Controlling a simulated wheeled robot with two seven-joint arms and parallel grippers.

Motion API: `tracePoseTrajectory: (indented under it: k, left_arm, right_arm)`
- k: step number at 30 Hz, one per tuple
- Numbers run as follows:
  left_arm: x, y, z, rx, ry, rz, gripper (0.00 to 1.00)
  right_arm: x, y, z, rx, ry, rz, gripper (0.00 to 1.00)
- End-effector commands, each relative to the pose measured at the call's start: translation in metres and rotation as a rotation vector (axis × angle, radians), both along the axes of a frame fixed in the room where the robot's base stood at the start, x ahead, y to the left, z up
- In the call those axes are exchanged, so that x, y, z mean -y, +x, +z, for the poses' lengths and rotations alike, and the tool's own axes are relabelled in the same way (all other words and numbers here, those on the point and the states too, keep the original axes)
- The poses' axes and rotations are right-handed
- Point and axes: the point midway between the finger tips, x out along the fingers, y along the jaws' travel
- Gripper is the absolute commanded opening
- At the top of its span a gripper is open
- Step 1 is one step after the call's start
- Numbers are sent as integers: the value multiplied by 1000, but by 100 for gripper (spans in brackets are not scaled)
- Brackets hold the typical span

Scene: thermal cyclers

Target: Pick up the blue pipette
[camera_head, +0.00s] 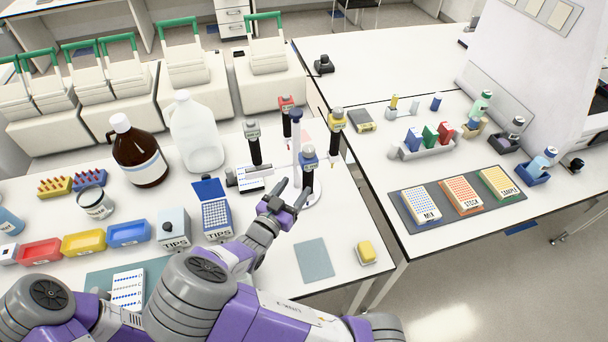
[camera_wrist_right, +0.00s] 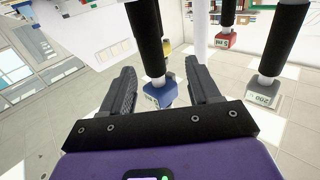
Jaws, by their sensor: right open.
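The blue pipette (camera_head: 308,160) has a blue head and a black body. It hangs upright on the round pipette stand (camera_head: 297,140), on the side nearest me. My right gripper (camera_head: 291,191) is open beside its black body, just left of it in the head view. In the right wrist view, which looks upside down, the blue pipette (camera_wrist_right: 158,93) shows between the two open fingers (camera_wrist_right: 160,64), with no visible contact. Whether it is within the jaws or just beyond the tips is hard to tell. My left gripper is not in view.
Red (camera_head: 287,105), yellow (camera_head: 337,119) and grey (camera_head: 252,132) pipettes hang on the same stand close by. A tips box (camera_head: 217,218) with its lid up stands left of my right gripper. Bottles stand further left. A flat grey-green pad (camera_head: 314,259) and a yellow block (camera_head: 366,252) lie near the front edge.

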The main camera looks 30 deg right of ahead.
Motion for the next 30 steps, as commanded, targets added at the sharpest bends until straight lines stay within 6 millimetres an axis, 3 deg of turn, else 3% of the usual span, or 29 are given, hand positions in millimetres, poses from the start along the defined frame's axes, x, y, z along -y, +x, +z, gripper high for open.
tracePoseTrajectory:
  k: [13,23,30]
  left_arm:
    - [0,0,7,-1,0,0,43]
    - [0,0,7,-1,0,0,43]
    - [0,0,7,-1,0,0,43]
  right_arm:
    - [53,25,-1,-2,-1,-2,61]
    - [61,31,-1,-1,1,1,61]
    - [61,31,-1,-1,1,1,28]
